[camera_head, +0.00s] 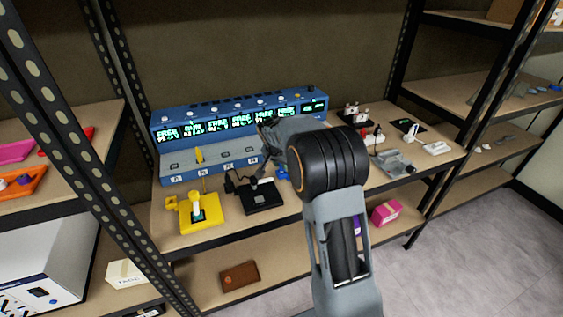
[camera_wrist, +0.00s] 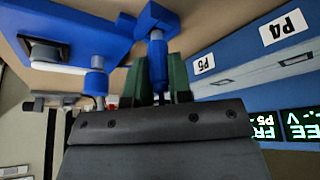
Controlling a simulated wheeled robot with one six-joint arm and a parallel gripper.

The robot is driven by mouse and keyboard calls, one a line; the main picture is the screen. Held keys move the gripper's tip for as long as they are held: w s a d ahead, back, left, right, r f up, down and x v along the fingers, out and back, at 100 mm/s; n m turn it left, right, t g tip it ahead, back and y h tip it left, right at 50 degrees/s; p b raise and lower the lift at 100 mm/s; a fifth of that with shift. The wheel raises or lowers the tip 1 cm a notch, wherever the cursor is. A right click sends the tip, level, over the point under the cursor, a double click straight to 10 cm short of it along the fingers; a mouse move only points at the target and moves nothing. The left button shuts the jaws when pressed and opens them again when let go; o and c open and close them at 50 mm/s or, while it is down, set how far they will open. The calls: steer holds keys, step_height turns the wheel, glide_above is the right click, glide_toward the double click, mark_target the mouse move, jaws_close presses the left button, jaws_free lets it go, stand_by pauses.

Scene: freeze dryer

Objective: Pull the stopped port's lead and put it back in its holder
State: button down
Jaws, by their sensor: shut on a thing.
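My gripper is shut on a blue plug (camera_wrist: 157,62); its two green fingers (camera_wrist: 158,84) close on either side of it in the wrist view. A wider blue piece (camera_wrist: 155,17) adjoins the plug. A blue holder (camera_wrist: 70,20) lies beside it, with a blue post (camera_wrist: 95,83) and a dark recess. The blue dryer panel (camera_head: 243,117) has a row of ports and lit displays. The P5 label (camera_wrist: 204,64) and P4 label (camera_wrist: 284,28) show upside down in the wrist view; P5's display (camera_wrist: 264,125) reads FREE. In the head view my arm hides the gripper and most of the blue holder.
A yellow holder (camera_head: 186,222) and a black holder (camera_head: 248,204) stand left of my arm on the shelf. A yellow plug (camera_head: 199,155) stands at a port on the left. White and grey items (camera_head: 395,162) lie to the right. Metal uprights frame the shelf.

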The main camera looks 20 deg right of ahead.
steer(key=shift+f+b, duration=0.45)
steer(key=shift+f, duration=0.15)
steer(key=c, duration=1)
jaws_free()
steer(key=shift+o, duration=0.2)
